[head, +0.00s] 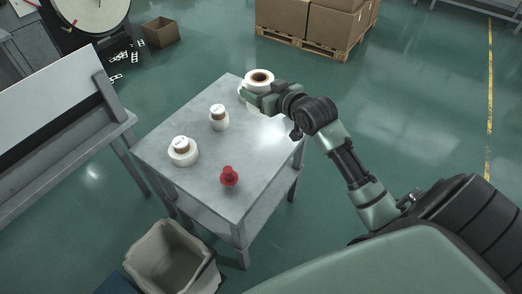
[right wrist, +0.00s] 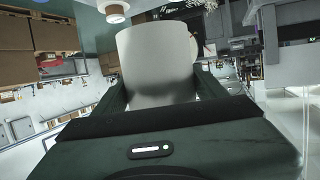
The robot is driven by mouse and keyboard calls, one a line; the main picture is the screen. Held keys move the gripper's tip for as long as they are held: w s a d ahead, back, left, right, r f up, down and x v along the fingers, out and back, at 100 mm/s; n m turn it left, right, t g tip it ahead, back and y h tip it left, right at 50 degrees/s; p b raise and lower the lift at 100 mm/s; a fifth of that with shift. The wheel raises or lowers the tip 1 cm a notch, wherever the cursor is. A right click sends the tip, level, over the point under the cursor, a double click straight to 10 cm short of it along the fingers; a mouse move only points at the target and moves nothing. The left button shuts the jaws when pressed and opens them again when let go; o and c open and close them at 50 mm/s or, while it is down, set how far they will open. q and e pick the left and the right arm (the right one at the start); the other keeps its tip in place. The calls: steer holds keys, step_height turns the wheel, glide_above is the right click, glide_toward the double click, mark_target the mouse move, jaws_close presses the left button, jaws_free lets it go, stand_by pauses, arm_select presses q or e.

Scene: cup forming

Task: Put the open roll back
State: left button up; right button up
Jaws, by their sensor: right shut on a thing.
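My right gripper (head: 257,95) is shut on a white roll (head: 260,77) with a brown core and a dark open centre. The roll is upright at the far right corner of the grey metal table (head: 215,203); I cannot tell whether it touches the top. In the right wrist view the roll (right wrist: 155,60) stands between the two fingers as a plain white cylinder. My left gripper is not in view.
A red knob-like object (head: 229,176) stands near the table's front. A lined waste bin (head: 140,262) is on the floor in front. A bench with a sloped panel (head: 55,125) is at left. Cardboard boxes (head: 283,18) sit on a pallet behind. The tabletop's middle right is clear.

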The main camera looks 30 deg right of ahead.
steer(key=shift+w+d+f+b, duration=0.15)
steer(key=shift+f+b, duration=0.15)
steer(key=shift+f, duration=2.9)
steer(key=shift+w+d+f+b, duration=0.1)
steer(key=shift+w+f+b, duration=0.2)
steer(key=shift+f, duration=2.9)
steer(key=shift+w+d+f+b, duration=0.15)
steer(key=shift+f+b, duration=0.2)
steer(key=shift+f, duration=2.85)
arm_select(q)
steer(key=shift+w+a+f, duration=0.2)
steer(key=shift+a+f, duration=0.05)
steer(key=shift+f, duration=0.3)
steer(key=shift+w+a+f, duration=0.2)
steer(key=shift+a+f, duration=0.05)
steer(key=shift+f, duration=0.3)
arm_select(e)
steer(key=shift+s, duration=0.15)
steer(key=o, duration=1.7)
steer(key=shift+f, duration=0.1)
steer(key=shift+c, duration=0.2)
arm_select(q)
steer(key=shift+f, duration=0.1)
